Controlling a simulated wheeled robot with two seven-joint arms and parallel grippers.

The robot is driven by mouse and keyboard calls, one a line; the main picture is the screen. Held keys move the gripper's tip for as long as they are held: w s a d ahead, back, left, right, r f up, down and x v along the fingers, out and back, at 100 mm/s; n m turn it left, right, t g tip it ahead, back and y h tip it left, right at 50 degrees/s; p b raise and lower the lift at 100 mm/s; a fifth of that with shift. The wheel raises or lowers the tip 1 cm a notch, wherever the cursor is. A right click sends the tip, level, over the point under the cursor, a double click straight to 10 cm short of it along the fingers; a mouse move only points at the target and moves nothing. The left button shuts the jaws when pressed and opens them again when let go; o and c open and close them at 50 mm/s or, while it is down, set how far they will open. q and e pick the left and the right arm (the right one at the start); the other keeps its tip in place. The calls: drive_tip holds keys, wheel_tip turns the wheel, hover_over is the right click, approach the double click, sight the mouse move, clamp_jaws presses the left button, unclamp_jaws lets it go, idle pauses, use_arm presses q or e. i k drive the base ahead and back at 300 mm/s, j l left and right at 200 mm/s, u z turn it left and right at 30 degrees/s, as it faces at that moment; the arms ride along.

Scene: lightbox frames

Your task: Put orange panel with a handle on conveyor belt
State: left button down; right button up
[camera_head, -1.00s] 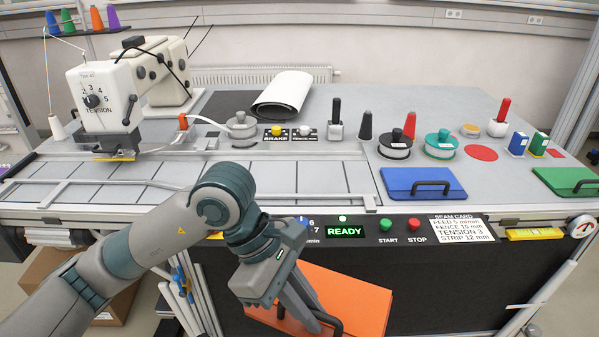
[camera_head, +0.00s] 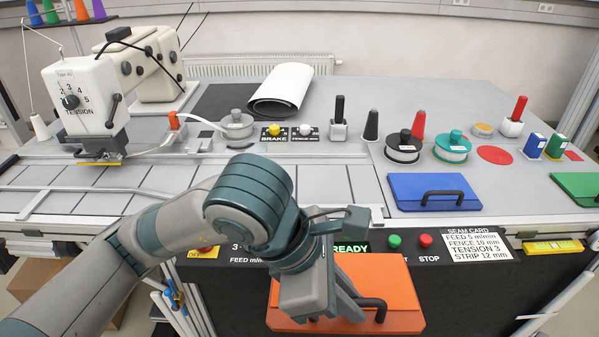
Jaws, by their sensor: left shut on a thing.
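The orange panel (camera_head: 398,290) is at the lower middle, held out in front of the table's dark front. My left arm covers part of the panel. The conveyor belt (camera_head: 310,186), a grey segmented strip, runs along the front of the table from the sewing machine to the middle. The panel is below and in front of it, apart from it. My right gripper is not in view.
Metal guide rails (camera_head: 100,190) border the belt. A blue panel with a handle (camera_head: 432,190) and a green panel (camera_head: 577,187) lie on the table to the right. Spools and cones stand behind them. The sewing machine (camera_head: 85,95) stands at the left. Bare belt shows above my arm.

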sight(300, 180)
drive_tip(key=i, duration=1.15)
